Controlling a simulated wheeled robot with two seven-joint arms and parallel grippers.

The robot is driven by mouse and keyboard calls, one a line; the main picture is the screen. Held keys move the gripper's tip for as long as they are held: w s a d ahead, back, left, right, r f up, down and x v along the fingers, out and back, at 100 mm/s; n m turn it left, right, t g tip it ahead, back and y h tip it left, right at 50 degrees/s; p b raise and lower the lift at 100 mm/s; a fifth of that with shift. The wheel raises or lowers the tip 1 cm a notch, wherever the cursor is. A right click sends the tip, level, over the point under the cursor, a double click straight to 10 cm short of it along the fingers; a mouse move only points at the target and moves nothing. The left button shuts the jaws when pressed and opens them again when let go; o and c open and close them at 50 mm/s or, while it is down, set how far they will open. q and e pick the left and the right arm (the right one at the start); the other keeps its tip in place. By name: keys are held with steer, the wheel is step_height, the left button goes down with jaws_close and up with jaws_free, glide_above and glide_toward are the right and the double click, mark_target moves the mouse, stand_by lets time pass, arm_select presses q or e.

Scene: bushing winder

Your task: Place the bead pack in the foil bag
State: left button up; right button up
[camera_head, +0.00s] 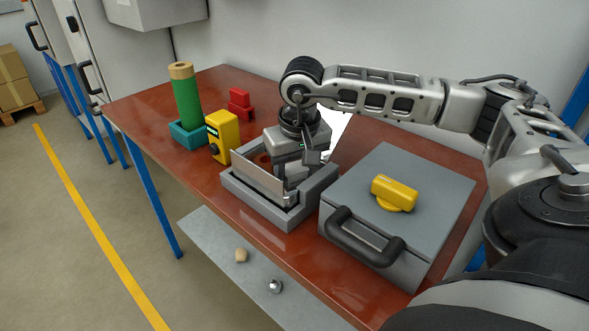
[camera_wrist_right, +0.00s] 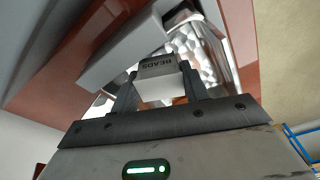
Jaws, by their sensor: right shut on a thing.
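In the right wrist view the bead pack (camera_wrist_right: 158,67), a small pale block printed "BEADS", sits between the fingers of my right gripper (camera_wrist_right: 161,86), which is shut on it. The foil bag (camera_wrist_right: 207,50), shiny and crinkled silver, shows just beyond the pack; I cannot tell whether they touch. In the head view my right gripper (camera_head: 287,180) points down into a grey open-topped tray (camera_head: 309,205) on the table. The bead pack is hidden there by the gripper and an upright grey plate (camera_head: 257,177). My left gripper is not in view.
A grey box (camera_head: 368,174) with a black handle and a yellow knob (camera_head: 394,193) stands right of the tray. A yellow device (camera_head: 222,134), a green roll (camera_head: 187,102) and a red block (camera_head: 241,103) stand to the left. A lower shelf (camera_head: 215,240) holds two small items.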

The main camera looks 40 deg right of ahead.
mark_target(298, 173)
steer(key=shift+f, duration=0.15)
steer(key=o, duration=1)
steer(key=shift+r, duration=0.2)
steer(key=shift+s+a+r+p, duration=0.1)
steer(key=shift+s+r, duration=0.2)
steer(key=shift+r, duration=1.85)
steer(key=shift+s+a+r+p, duration=0.1)
steer(key=shift+s+r, duration=0.15)
steer(key=shift+r, duration=1.85)
steer(key=shift+s+a+r+p, duration=0.1)
steer(key=shift+s+r, duration=0.2)
steer(key=shift+r, duration=1.85)
